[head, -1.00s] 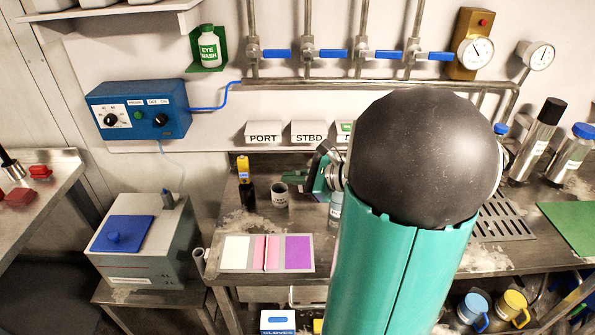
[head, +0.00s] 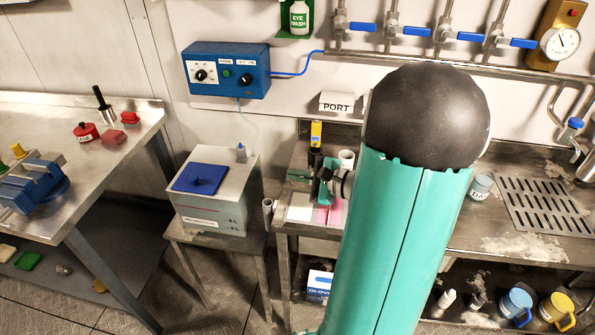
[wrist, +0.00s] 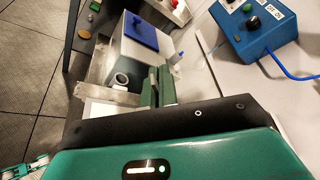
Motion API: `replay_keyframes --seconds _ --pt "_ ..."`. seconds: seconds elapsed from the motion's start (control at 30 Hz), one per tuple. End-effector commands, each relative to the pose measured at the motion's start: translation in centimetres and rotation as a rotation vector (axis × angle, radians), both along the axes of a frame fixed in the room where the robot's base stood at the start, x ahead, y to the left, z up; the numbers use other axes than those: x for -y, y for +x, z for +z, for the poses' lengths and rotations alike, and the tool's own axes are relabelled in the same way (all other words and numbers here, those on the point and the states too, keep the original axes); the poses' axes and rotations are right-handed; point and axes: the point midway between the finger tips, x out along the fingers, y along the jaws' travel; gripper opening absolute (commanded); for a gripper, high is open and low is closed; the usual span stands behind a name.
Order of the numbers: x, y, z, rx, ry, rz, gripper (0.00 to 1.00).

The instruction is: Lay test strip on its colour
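The colour card (head: 300,213) lies at the left front edge of the bench, with its white and pink patches showing; my arm hides its right part. In the wrist view, a white piece (wrist: 100,109), perhaps the card, shows beside my gripper. I cannot make out the test strip for certain; a thin line crosses the card's pink area in the earlier head view. My gripper (head: 300,176) is above the card's back edge, pointing left.
A grey box with a blue lid (head: 212,205) stands on a low stand left of the bench. A yellow-topped dark bottle (head: 316,138) and a white cup (head: 346,158) stand behind my gripper. A small open tube (head: 267,206) is at the bench's left edge.

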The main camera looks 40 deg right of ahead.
Motion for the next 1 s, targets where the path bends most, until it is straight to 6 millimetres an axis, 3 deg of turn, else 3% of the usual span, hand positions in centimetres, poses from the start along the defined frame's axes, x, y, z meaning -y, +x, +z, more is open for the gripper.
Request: replay_keyframes --seconds 0.27,1.0 --pt "0.7 -0.3 -0.8 0.009 -0.011 -0.005 0.0" --pt "0.2 -0.2 -6.8 0.009 -0.01 -0.003 0.0"
